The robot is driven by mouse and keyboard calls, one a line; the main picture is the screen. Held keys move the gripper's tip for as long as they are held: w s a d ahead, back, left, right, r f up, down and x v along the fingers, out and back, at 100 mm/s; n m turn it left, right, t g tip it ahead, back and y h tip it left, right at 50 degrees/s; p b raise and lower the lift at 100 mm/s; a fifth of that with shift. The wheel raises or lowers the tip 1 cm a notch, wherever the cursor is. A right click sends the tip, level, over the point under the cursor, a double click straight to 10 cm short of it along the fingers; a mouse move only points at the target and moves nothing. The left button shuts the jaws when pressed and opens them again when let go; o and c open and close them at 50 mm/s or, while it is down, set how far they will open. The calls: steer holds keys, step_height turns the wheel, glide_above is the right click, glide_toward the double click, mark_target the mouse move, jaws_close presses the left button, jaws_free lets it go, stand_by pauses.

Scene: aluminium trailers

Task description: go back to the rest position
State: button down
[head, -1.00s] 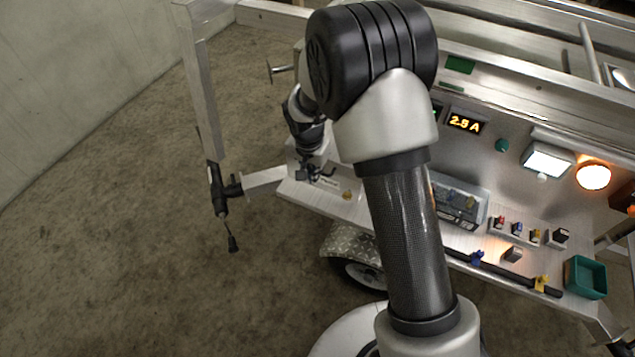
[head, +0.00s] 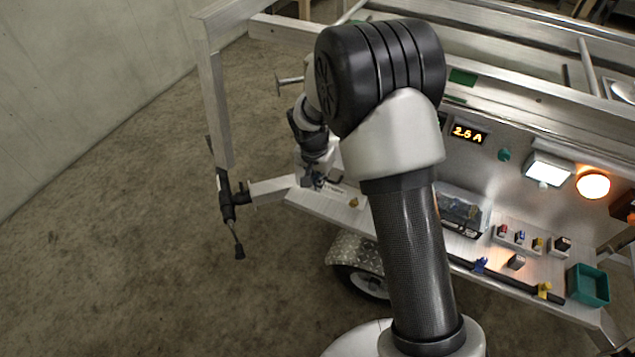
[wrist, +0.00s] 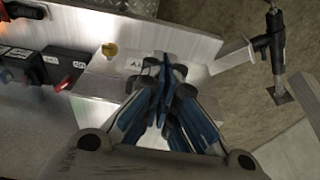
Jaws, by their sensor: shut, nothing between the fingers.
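My gripper (wrist: 168,88) shows in the wrist view with its blue-sided fingers together and nothing between them. It is over the end of the aluminium shelf, near a white label and a yellow knob (wrist: 110,50). In the head view my gripper (head: 314,180) is small and partly hidden, beside the left end of the shelf (head: 325,204). My arm's dark elbow and carbon tube cover the middle of that view.
A black crank handle (head: 228,197) hangs from the trailer frame at left. A wheel (head: 367,283) sits below. Open carpet lies at left.

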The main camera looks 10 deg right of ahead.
steer(key=s+a+r, duration=0.2)
steer(key=s+a, duration=0.3)
steer(key=s, duration=0.3)
steer(key=shift+a+p, duration=0.4)
